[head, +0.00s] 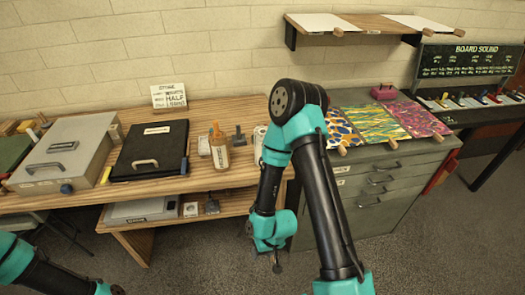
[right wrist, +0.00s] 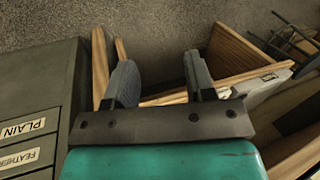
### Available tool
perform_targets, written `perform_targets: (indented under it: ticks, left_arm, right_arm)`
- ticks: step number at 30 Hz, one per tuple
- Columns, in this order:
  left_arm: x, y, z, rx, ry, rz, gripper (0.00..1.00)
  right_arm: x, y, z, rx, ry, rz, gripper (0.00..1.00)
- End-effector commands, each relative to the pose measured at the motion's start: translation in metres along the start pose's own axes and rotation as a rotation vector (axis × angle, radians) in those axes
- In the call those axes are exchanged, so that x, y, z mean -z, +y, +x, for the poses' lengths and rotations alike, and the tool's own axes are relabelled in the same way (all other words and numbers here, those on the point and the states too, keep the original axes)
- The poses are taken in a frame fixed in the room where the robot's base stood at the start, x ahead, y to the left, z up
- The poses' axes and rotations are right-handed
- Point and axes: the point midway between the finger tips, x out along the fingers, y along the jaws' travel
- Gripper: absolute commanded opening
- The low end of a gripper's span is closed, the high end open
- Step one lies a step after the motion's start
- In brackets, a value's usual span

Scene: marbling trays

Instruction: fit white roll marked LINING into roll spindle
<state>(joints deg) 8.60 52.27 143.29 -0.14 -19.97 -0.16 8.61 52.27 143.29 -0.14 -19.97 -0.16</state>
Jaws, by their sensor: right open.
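A white, roll-like object (head: 258,138) stands at the right end of the wooden bench, partly hidden behind my right arm; no LINING mark is readable. A small white piece with a dark round centre (head: 190,209) sits on the lower shelf. I cannot tell which is the roll. A small dark stand (head: 239,138) on the bench is too small to identify, and I cannot pick out the spindle for certain. My right gripper (head: 277,266) hangs low in front of the bench, pointing down. In the right wrist view, its fingers (right wrist: 160,82) are apart and empty.
A bottle with an orange top (head: 219,148), a black case (head: 150,150) and a grey box (head: 62,160) occupy the bench (head: 215,180). Right of it stands a grey drawer cabinet (head: 385,180) with marbled sheets. Labels PLAIN (right wrist: 22,129) and FEATHER show close by.

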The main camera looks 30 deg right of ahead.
Motion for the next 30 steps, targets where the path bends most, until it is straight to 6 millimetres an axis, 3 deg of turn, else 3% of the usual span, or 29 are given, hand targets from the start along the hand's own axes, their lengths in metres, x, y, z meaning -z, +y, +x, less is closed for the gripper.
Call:
perform_targets:
  ticks: [2, 16, 25, 30]
  left_arm:
    - [0.0, 0.0, 0.0, 0.0, 0.0, 0.0, 0.97]
    - [0.0, 0.0, 0.0, 0.0, 0.0, 0.0, 0.97]
    - [0.0, 0.0, 0.0, 0.0, 0.0, 0.0, 0.97]
    - [0.0, 0.0, 0.0, 0.0, 0.0, 0.0, 0.97]
  right_arm:
    - [0.0, 0.0, 0.0, 0.0, 0.0, 0.0, 0.52]
    - [0.0, 0.0, 0.0, 0.0, 0.0, 0.0, 0.97]
    - [0.003, 0.0, 0.0, 0.004, 0.007, -0.004, 0.97]
    - [0.024, 0.001, -0.001, 0.039, 0.068, -0.047, 0.97]
